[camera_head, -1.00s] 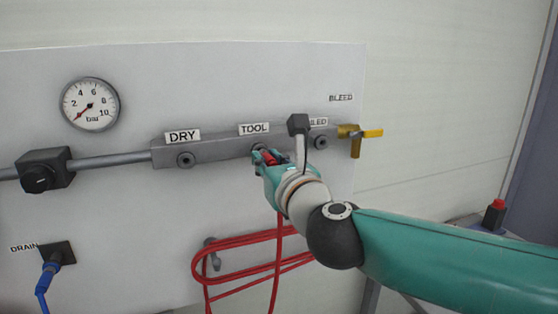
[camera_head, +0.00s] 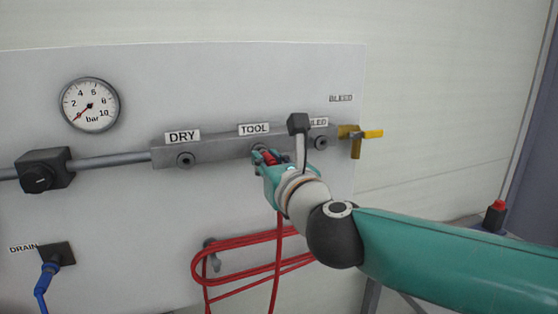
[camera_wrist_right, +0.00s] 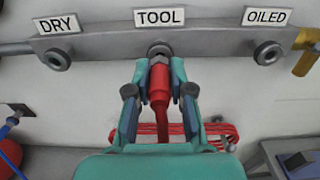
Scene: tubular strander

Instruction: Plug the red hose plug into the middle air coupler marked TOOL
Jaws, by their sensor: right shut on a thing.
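My right gripper (camera_wrist_right: 160,90) is shut on the red hose plug (camera_wrist_right: 159,84), and it shows from the side in the head view (camera_head: 264,156). The plug points at the middle coupler (camera_wrist_right: 159,50) under the TOOL label (camera_wrist_right: 160,17). The plug's front end meets the coupler's face in the wrist view; how deep it sits I cannot tell. The red hose (camera_head: 278,240) hangs down from the plug. My left gripper is not in view.
The DRY coupler (camera_head: 185,160) is to the left and the OILED coupler (camera_head: 320,142) to the right, both empty. A yellow valve handle (camera_head: 371,134) ends the manifold. Hose loops hang on a hook (camera_head: 212,256).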

